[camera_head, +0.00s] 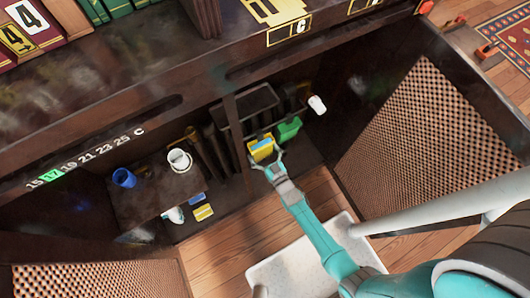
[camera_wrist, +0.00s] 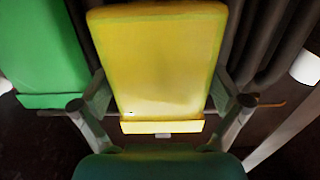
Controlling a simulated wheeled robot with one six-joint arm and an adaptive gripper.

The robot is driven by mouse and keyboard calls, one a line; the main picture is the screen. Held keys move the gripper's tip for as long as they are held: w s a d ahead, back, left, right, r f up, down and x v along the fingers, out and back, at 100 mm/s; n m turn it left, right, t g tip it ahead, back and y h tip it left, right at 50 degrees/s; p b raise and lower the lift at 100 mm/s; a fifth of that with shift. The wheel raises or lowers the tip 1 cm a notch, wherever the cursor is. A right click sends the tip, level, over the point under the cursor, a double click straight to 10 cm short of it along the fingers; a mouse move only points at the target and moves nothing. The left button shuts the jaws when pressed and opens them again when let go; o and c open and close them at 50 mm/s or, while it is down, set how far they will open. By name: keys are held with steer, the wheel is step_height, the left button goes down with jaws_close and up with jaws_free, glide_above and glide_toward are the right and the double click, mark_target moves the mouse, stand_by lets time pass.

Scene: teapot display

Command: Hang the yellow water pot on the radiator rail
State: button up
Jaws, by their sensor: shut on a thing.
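The yellow water pot (camera_head: 261,149) is in the open cabinet, in front of the dark radiator. It fills the middle of the wrist view (camera_wrist: 158,65). My gripper (camera_head: 268,161) is shut on the pot, with one finger at each side of it in the wrist view (camera_wrist: 160,105). Dark radiator tubes (camera_wrist: 268,45) stand behind the pot, and a thin rail (camera_wrist: 52,113) shows low behind it. I cannot tell whether the pot touches the radiator or hangs on a rail; its back is hidden.
A green pot (camera_head: 289,129) is close to the right of the yellow one; it is at the left in the wrist view (camera_wrist: 40,50). A white cup (camera_head: 317,104) is farther right. A blue cup (camera_head: 123,178) and white mug (camera_head: 180,160) stand left. A perforated door (camera_head: 420,130) stands open right.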

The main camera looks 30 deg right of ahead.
steer(key=shift+w, duration=0.95)
steer(key=shift+s+f, duration=0.1)
steer(key=shift+f, duration=0.75)
steer(key=o, duration=0.4)
steer(key=shift+f, duration=0.1)
steer(key=shift+s, duration=0.1)
steer(key=s, duration=1.1)
steer(key=shift+s, duration=0.4)
